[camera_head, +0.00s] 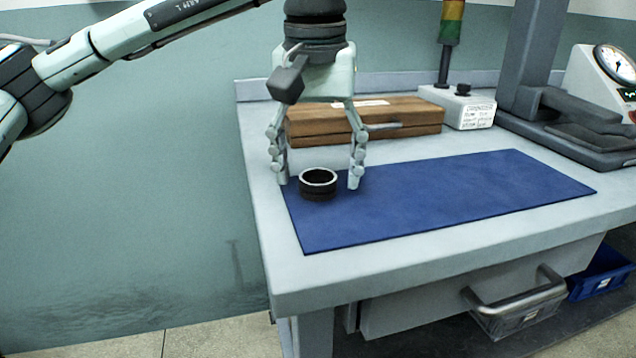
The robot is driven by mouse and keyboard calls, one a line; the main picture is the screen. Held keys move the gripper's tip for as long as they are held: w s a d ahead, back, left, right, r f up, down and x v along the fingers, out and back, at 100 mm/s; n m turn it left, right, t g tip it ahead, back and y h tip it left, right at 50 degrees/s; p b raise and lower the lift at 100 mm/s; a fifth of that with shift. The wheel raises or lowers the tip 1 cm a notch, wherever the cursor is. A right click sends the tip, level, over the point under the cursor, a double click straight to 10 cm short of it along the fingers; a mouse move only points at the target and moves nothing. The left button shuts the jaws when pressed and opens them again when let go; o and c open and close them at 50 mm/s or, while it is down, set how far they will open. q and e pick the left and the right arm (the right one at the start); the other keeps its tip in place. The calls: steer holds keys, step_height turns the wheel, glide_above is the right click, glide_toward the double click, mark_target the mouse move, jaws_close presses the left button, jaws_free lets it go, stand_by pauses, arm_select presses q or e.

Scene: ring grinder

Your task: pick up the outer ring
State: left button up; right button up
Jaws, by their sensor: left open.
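The outer ring (318,190) is a short dark ring with a light metallic top rim. It stands on the left part of the blue mat (450,196), on the workbench. My left gripper (318,184) points straight down above the mat, open, with one finger to the left of the ring and the other to its right. A gap shows between each finger and the ring. The fingertips are near mat height; whether they touch it I cannot tell. My right gripper is not in this view.
A wooden box (408,116) lies behind the ring, close to the fingers. A white control box (466,110) with a stack light, a press stand (590,148) and a dial gauge (615,66) stand at the back right. The mat's right part is clear.

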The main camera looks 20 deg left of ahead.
arm_select(q)
steer(key=c, duration=1.3)
steer(key=shift+r, duration=0.1)
